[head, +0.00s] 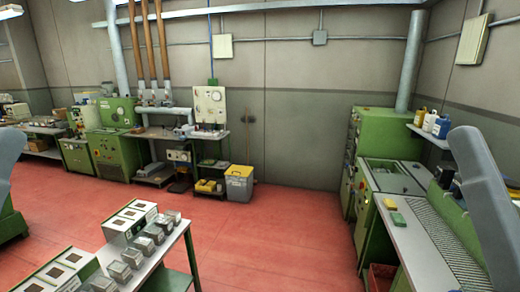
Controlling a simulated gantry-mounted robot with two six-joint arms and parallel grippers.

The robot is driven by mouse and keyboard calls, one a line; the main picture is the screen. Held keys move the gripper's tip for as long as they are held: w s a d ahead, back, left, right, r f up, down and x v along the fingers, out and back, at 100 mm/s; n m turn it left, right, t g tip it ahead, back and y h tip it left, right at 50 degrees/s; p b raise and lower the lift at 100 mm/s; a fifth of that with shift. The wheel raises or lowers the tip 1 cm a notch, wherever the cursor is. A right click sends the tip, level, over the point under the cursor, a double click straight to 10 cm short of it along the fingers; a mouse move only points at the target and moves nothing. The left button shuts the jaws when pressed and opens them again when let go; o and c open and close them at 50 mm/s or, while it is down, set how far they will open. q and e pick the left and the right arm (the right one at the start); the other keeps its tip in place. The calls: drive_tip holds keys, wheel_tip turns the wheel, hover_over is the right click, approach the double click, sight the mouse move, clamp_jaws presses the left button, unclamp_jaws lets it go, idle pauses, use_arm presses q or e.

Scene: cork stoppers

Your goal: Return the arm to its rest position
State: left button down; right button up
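A grey link of my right arm (482,195) rises along the right edge of the head view, its rounded upper end in front of the counter. A small piece of my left arm (5,172) shows at the left edge. Neither gripper is in view, so I cannot see their fingers or whether they hold anything. No cork stopper can be made out.
A table (172,252) at the bottom holds white boxes (128,221) and several small clear-sided containers (143,246). A green counter with a ribbed top (440,237) runs along the right. The red floor (280,235) between them is clear.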

use_arm(q)
wheel_tip(320, 180, up, 18)
drive_tip(key=p, duration=1.5)
use_arm(e)
wheel_tip(320, 180, up, 18)
use_arm(q)
wheel_tip(320, 180, down, 61)
drive_tip(key=b, duration=6.1)
drive_tip(key=shift+r, duration=0.2)
use_arm(e)
wheel_tip(320, 180, down, 61)
drive_tip(key=shift+r, duration=0.2)
